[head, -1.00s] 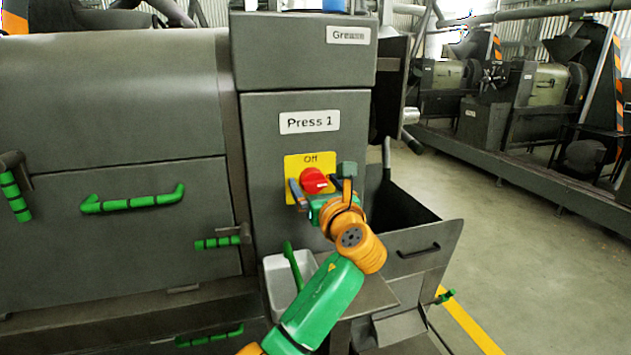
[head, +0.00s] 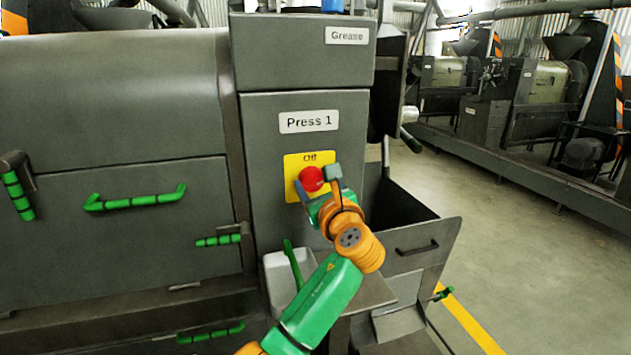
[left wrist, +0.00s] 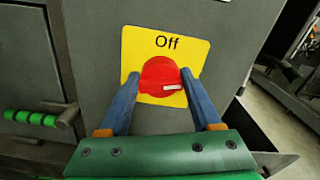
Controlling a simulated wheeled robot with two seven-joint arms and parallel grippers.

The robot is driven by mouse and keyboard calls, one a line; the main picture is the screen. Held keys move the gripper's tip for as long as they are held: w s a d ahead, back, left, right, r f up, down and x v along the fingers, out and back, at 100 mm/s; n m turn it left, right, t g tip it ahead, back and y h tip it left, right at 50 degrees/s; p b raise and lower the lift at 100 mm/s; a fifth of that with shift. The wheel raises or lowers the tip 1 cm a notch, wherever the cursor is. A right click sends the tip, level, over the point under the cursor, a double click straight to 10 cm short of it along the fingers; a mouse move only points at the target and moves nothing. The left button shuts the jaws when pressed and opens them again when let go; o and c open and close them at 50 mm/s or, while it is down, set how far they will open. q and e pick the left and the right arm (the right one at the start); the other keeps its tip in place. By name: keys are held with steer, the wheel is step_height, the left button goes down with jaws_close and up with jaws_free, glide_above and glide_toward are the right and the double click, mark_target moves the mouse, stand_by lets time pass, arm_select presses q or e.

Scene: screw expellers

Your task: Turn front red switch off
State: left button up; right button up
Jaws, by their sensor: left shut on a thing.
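The red switch (head: 309,176) is a round knob on a yellow plate (head: 292,163) on the Press 1 panel. It also shows in the left wrist view (left wrist: 158,72), with "Off" printed above it. A pale mark on the knob lies nearly level at its lower right. My left gripper (head: 316,180) reaches up from below. Its two blue fingers (left wrist: 160,76) are at either side of the knob, shut on it. The fingers hide part of the knob's sides. My right gripper is not in view.
The grey Press 1 cabinet (head: 265,125) stands behind the plate. A white tray (head: 272,270) with a green-handled thing (head: 293,265) sits below. An open grey bin (head: 420,250) is at the right. Green handles (head: 135,202) stick out at the left. The floor (head: 520,235) at the right is clear.

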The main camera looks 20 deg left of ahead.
arm_select(q)
steer(key=n, duration=0.2)
steer(key=shift+n, duration=0.4)
steer(key=n, duration=0.3)
steer(key=shift+s+a+f+n+b, duration=0.1)
steer(key=shift+n+b, duration=0.2)
steer(key=shift+b, duration=0.05)
steer(key=n+b, duration=0.1)
steer(key=n, duration=0.3)
steer(key=shift+f, duration=0.15)
steer(key=shift+n+b, duration=0.8)
steer(key=shift+n, duration=1.3)
steer(key=o, duration=1.1)
steer(key=shift+o, duration=1.3)
steer(key=shift+a, duration=0.1)
